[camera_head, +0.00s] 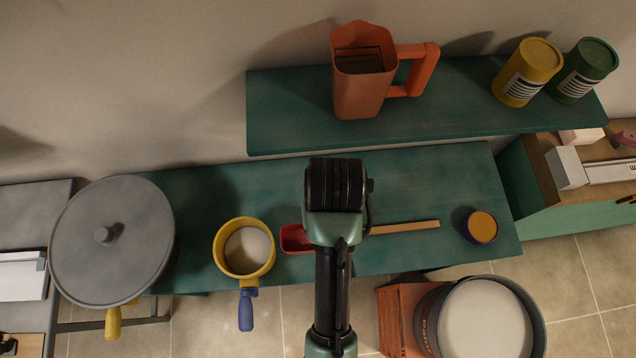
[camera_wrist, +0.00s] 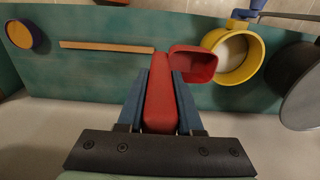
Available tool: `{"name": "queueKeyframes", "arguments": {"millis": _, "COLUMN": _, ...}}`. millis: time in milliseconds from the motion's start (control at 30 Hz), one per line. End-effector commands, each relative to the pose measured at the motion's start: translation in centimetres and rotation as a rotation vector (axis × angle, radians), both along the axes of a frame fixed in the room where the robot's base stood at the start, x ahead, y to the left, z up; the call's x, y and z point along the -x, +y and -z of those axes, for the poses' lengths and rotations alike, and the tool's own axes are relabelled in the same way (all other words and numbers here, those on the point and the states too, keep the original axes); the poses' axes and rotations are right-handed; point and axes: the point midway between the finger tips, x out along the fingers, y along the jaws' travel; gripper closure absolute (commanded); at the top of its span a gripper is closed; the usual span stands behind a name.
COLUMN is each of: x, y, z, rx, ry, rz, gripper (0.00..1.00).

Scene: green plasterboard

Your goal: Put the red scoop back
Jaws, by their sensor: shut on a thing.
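The red scoop (camera_wrist: 193,64) is in my gripper (camera_wrist: 160,75). In the wrist view its red handle lies between the two blue fingers, which are shut on it, and its hollow head sticks out beyond the fingertips, to the right. In the head view only part of the red scoop (camera_head: 296,238) shows, left of my wrist, over the green counter (camera_head: 390,255). My arm hides the fingers and handle there. I cannot tell whether the scoop touches the counter.
A yellow pot (camera_head: 222,262) with pale contents stands left of the scoop. A wooden stick (camera_head: 405,227) and small round container (camera_head: 481,227) lie to the right. A grey lidded pan (camera_head: 75,260) is far left. An orange pitcher (camera_head: 362,95) stands on the upper shelf (camera_head: 285,115).

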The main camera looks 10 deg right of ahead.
Motion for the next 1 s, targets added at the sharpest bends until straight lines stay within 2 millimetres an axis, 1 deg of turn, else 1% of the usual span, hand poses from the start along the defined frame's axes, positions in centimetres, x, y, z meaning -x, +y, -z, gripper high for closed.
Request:
{"name": "queueKeyframes", "arguments": {"millis": 33, "x": 0.0, "y": 0.0, "z": 1.4, "rx": 0.0, "ry": 0.0, "rz": 0.0, "gripper": 1.0}}
{"name": "queueKeyframes", "arguments": {"millis": 167, "x": 0.0, "y": 0.0, "z": 3.8, "rx": 0.0, "ry": 0.001, "rz": 0.0, "gripper": 1.0}}
{"name": "queueKeyframes", "arguments": {"millis": 400, "x": 0.1, "y": 0.0, "z": 9.5, "rx": -0.001, "ry": 0.005, "rz": -0.001, "gripper": 1.0}}
{"name": "queueKeyframes", "arguments": {"millis": 500, "x": 0.1, "y": 0.0, "z": 11.6, "rx": -0.001, "ry": 0.004, "rz": 0.0, "gripper": 1.0}}
{"name": "queueKeyframes", "arguments": {"millis": 600, "x": 0.0, "y": 0.0, "z": 12.8, "rx": -0.001, "ry": 0.001, "rz": 0.0, "gripper": 1.0}}
{"name": "queueKeyframes", "arguments": {"millis": 767, "x": 0.0, "y": 0.0, "z": 14.1, "rx": 0.0, "ry": 0.001, "rz": 0.0, "gripper": 1.0}}
{"name": "queueKeyframes", "arguments": {"millis": 900, "x": -0.1, "y": 0.0, "z": 16.1, "rx": 0.0, "ry": 0.002, "rz": 0.0, "gripper": 1.0}}
{"name": "queueKeyframes", "arguments": {"millis": 1000, "x": -0.1, "y": 0.0, "z": 17.1, "rx": 0.0, "ry": 0.0, "rz": 0.0, "gripper": 1.0}}
